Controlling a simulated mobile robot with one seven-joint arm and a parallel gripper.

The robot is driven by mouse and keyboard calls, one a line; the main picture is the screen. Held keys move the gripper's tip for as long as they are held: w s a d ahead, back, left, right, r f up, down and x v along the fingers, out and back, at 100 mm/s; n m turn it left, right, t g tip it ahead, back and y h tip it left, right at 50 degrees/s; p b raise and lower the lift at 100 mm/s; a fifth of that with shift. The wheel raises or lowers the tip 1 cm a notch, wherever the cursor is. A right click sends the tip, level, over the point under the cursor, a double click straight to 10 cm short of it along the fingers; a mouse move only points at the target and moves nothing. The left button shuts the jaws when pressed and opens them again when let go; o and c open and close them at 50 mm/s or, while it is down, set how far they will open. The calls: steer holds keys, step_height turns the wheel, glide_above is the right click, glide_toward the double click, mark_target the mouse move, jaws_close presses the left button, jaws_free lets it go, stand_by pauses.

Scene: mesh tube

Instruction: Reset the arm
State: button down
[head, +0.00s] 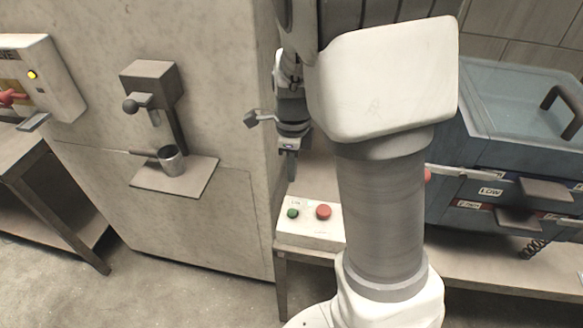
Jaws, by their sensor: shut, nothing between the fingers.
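My gripper (290,165) hangs in the middle of the head view, with its fingers pointing down. It is shut and empty. It is seen small and partly from the side, with my white and grey arm links close in front on its right. Below it in the picture is a white control box with a green button (293,213) and a red button (323,212). The gripper appears apart from the box. My arm hides part of the area to the right of the box.
A pale wall unit on the left carries a grey lever device (150,85) and a metal cup (171,160) on a small plate (200,178). A panel with a yellow light (32,75) is at far left. A blue-grey lidded machine (510,115) stands on the right bench.

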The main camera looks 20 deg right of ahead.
steer(key=shift+r, duration=0.1)
steer(key=s+a+r+n+t+p, duration=0.2)
steer(key=s+r+n+t, duration=0.3)
steer(key=s+r+n, duration=1.1)
step_height(320, 180, up, 3)
steer(key=n+p, duration=0.1)
steer(key=n, duration=0.7)
steer(key=shift+s+a+r, duration=0.15)
steer(key=shift+s+a, duration=0.05)
steer(key=shift+s, duration=0.1)
